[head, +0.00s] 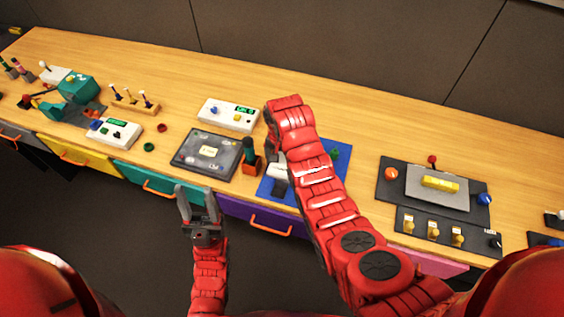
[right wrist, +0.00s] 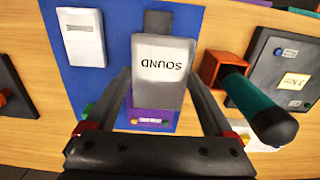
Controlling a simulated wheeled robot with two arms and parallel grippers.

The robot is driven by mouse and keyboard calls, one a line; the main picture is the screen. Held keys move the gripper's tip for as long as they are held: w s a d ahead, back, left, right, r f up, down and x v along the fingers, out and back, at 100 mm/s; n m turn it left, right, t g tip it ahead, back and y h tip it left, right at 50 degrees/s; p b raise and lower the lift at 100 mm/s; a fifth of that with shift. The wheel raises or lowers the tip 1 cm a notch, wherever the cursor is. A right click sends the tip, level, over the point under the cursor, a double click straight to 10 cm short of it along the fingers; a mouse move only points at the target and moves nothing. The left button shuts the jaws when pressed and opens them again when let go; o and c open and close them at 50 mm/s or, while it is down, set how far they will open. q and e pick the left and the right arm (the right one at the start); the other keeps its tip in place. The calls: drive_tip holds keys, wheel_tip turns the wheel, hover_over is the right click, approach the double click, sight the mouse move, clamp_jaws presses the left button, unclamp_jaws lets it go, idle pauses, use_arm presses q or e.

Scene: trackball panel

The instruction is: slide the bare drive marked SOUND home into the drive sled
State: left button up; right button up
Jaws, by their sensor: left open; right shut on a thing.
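The drive marked SOUND (right wrist: 163,68) is a light grey block with upside-down lettering in the right wrist view. My right gripper (right wrist: 163,92) is shut on it, one finger at each side, above the blue mat (right wrist: 110,75). A dark grey piece (right wrist: 158,22) shows past the drive's far end, and a purple part (right wrist: 150,121) with a small label lies below its near end. I cannot tell which is the sled, or whether the drive touches either. In the head view my right arm partly covers the mat (head: 310,193). My left gripper (head: 197,196) is open and empty in front of the table.
A white box (right wrist: 82,37) lies on the mat beside the drive. A teal-handled tool stands in a red-brown holder (right wrist: 213,68) close to the mat, near my right gripper. A dark panel (head: 206,155) lies left of it, and another panel (head: 395,180) lies right of my arm.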

sight(282, 183)
drive_tip(key=shift+s+d+f, duration=0.25)
drive_tip(key=shift+s+f, duration=0.4)
drive_tip(key=shift+s, duration=0.2)
drive_tip(key=shift+a, duration=0.1)
drive_tip(key=shift+f, duration=0.25)
drive_tip(key=shift+f+b, duration=1.65)
drive_tip(key=shift+f, duration=0.95)
drive_tip(key=shift+f, duration=0.1)
drive_tip(key=shift+w+b, duration=0.4)
drive_tip(key=shift+b, duration=0.4)
